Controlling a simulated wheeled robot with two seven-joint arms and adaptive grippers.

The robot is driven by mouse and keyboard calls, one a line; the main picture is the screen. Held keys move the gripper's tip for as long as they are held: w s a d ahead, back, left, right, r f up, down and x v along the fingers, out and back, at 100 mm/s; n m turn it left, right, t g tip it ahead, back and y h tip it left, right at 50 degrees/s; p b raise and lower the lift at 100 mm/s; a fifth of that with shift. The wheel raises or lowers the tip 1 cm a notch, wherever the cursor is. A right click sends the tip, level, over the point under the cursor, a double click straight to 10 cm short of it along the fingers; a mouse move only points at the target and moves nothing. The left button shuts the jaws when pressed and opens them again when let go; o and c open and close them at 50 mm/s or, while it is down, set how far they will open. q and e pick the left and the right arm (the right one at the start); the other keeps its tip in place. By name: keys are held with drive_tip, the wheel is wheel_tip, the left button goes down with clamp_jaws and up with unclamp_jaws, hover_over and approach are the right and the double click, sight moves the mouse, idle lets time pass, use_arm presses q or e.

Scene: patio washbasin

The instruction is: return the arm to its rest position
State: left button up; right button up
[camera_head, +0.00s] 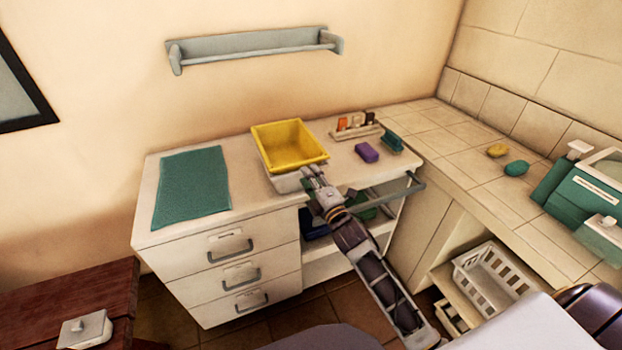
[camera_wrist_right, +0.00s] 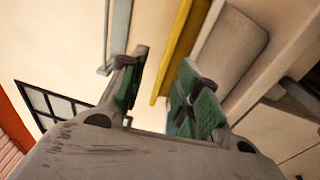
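My right arm reaches in from the lower right in the head view. Its gripper (camera_head: 314,172) is at the front right corner of the yellow tub (camera_head: 288,165), which sits over a white basin (camera_head: 287,183) in the counter. In the right wrist view the two green-padded fingers of the gripper (camera_wrist_right: 164,62) stand apart with nothing held between them. The yellow tub's edge (camera_wrist_right: 178,50) shows beyond the fingers; I cannot tell whether they touch it. My left gripper is not in view.
A green mat (camera_head: 192,186) lies on the counter's left. A purple block (camera_head: 367,152), a small rack (camera_head: 356,130) and a teal brush (camera_head: 391,143) are right of the tub. A grey rail (camera_head: 412,190) projects at the counter's front right. A wall shelf (camera_head: 255,46) hangs above.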

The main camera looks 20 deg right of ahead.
idle(0.7)
drive_tip(key=s+d+f+m+g+h, duration=0.2)
drive_tip(key=s+f+m+g+h, duration=0.1)
drive_tip(key=s+f+m+g, duration=0.7)
drive_tip(key=s+a+f+m+g+y, duration=0.1)
drive_tip(key=s+f+m+g, duration=0.25)
drive_tip(key=s, duration=0.65)
drive_tip(key=s+a+f+m+g, duration=0.1)
drive_tip(key=s+f+m+g, duration=0.2)
drive_tip(key=s, duration=0.6)
wheel_tip(320, 180, down, 33)
drive_tip(key=s, duration=0.3)
drive_tip(key=s+d+f, duration=0.3)
drive_tip(key=s+f, duration=0.6)
drive_tip(key=s, duration=0.1)
drive_tip(key=s+d+f+g, duration=0.1)
drive_tip(key=s+d+f, duration=0.2)
drive_tip(key=s+f, duration=0.7)
drive_tip(key=shift+s+d+f, duration=0.3)
drive_tip(key=shift+s+d, duration=0.05)
drive_tip(key=shift+s, duration=0.25)
